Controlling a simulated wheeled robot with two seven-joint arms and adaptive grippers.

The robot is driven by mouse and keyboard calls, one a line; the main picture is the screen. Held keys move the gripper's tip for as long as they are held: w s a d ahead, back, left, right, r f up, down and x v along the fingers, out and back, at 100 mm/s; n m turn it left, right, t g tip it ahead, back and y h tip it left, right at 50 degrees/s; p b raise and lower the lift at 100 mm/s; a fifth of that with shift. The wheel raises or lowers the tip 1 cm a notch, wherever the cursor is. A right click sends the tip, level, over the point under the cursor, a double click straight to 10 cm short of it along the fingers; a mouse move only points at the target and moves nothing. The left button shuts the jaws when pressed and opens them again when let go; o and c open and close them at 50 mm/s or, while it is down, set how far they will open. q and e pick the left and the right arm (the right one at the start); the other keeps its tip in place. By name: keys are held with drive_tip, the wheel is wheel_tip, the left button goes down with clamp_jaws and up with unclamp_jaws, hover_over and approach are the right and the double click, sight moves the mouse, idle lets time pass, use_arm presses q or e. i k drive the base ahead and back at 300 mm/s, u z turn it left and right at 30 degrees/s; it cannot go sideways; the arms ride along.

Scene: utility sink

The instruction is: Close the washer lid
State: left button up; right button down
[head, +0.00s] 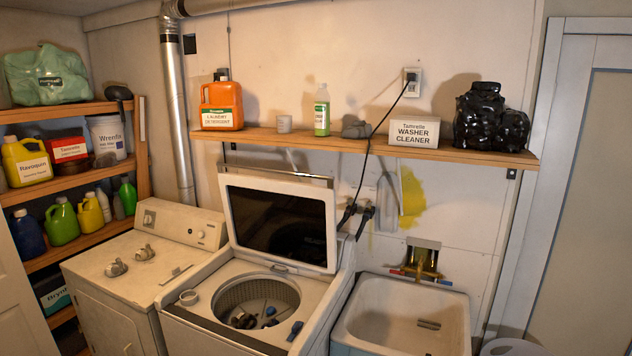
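The washer (220,337) stands in the lower middle of the head view, a white top-loader. Its lid (278,222) is open, standing nearly upright at the back, with a dark panel on its inner face and a pale frame. The round tub (256,292) is uncovered and holds a few dark and blue items. Neither of my grippers is in view.
A dryer (140,265) stands left of the washer and a utility sink (405,315) right. A wooden shelf (365,146) with an orange detergent jug (221,106) and a washer cleaner box (414,131) runs above the lid. A black cord (369,150) hangs near the lid's right side.

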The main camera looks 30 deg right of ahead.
sight(290, 223)
drive_tip(key=u, duration=1.05)
drive_tip(key=i, duration=1.2)
drive_tip(key=u, duration=0.15)
